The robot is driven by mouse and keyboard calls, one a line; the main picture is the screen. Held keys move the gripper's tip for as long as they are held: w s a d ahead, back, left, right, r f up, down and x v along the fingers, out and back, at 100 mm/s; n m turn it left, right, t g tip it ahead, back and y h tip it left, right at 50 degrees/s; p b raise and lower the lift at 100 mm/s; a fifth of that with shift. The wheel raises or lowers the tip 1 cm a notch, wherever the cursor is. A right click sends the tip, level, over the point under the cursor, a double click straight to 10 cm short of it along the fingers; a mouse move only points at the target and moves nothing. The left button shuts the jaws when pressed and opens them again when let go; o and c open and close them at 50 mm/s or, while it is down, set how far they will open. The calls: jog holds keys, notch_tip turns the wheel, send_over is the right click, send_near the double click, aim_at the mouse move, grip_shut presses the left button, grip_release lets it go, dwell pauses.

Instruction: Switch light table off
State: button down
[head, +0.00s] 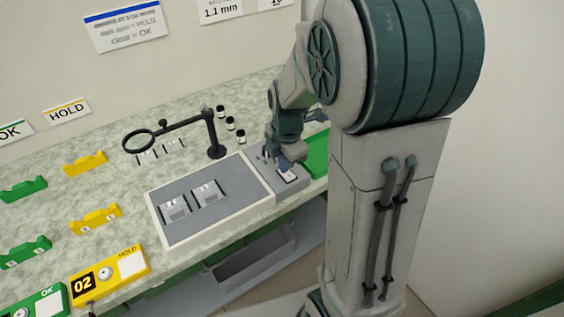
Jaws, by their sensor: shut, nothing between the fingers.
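The light table (212,222) is a flat box with a pale rim and a grey top surface that looks unlit. Two small pale squares with grey pieces lie on its top. A grey control block (291,187) adjoins its right end and carries a small pale switch (288,177). My gripper (284,166) points down over this block, right at the switch. It is shut and empty. I cannot tell whether the fingertips touch the switch, as the gripper covers part of the block.
A black magnifier on a stand (212,137) rises behind the light table. Several small dark-and-white jars (230,123) stand beside it. Yellow holders (95,219) and green holders (25,251) sit to the left. A green mat (317,155) lies at the right.

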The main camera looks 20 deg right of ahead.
jog(key=shift+s+f, duration=0.15)
jog(key=shift+s, duration=0.1)
jog(key=shift+s+d+r, duration=0.2)
jog(key=shift+s+d, duration=0.05)
jog(key=shift+s, duration=0.25)
jog(key=shift+r, duration=0.35)
notch_tip(320, 180, up, 13)
jog(key=s+p, duration=0.1)
jog(key=p, duration=0.1)
jog(key=shift+s+d+p, duration=0.2)
jog(key=shift+s+p, duration=0.15)
jog(key=shift+p, duration=0.05)
jog(key=shift+r, duration=0.1)
